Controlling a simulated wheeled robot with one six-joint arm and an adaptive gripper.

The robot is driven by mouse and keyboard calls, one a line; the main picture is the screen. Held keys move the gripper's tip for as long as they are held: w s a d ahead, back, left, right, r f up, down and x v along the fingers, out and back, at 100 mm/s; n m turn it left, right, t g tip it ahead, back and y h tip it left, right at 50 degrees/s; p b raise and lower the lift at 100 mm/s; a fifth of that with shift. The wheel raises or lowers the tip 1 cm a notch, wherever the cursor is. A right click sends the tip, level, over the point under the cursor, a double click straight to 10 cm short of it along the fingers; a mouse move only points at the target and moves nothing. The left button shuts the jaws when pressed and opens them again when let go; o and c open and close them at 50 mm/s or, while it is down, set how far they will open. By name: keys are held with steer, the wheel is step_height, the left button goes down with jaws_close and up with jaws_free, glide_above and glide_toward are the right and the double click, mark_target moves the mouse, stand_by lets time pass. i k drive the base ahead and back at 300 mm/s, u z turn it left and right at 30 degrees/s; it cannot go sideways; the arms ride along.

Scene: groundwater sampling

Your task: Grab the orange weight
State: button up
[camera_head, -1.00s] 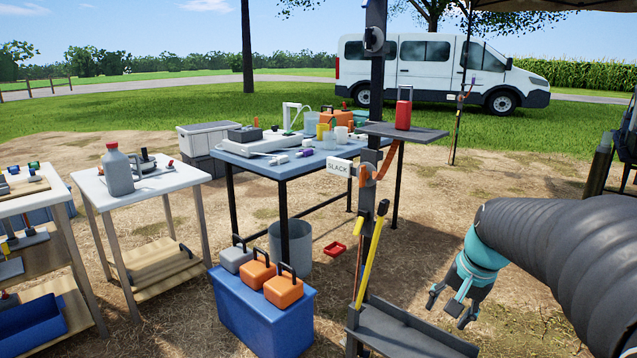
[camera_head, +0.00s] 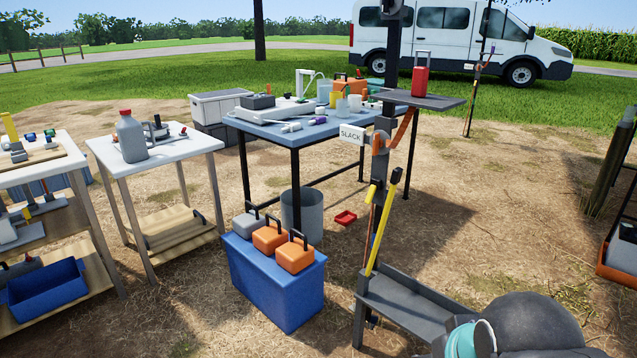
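Two orange weights with dark handles sit side by side on a blue box (camera_head: 272,293). The nearer orange weight (camera_head: 296,257) is at the right end, and the other orange weight (camera_head: 268,239) is in the middle. A grey weight (camera_head: 246,226) of like shape sits at the left end. My gripper (camera_head: 452,344) is at the bottom edge, right of the blue box and apart from the weights. Only its teal part and a bit of dark shape show beside my arm. Its fingers are cut off or hidden.
A dark post (camera_head: 384,200) with a grey bottom trough (camera_head: 405,302) stands between my gripper and the blue box. A yellow-handled tool leans there. A blue-topped table (camera_head: 275,130) and grey bucket (camera_head: 312,215) are behind the weights. A white table (camera_head: 180,160) is left. Open dirt lies right.

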mark_target(293, 256)
steer(key=u, duration=2.15)
steer(key=i, duration=3.1)
steer(key=z, duration=3)
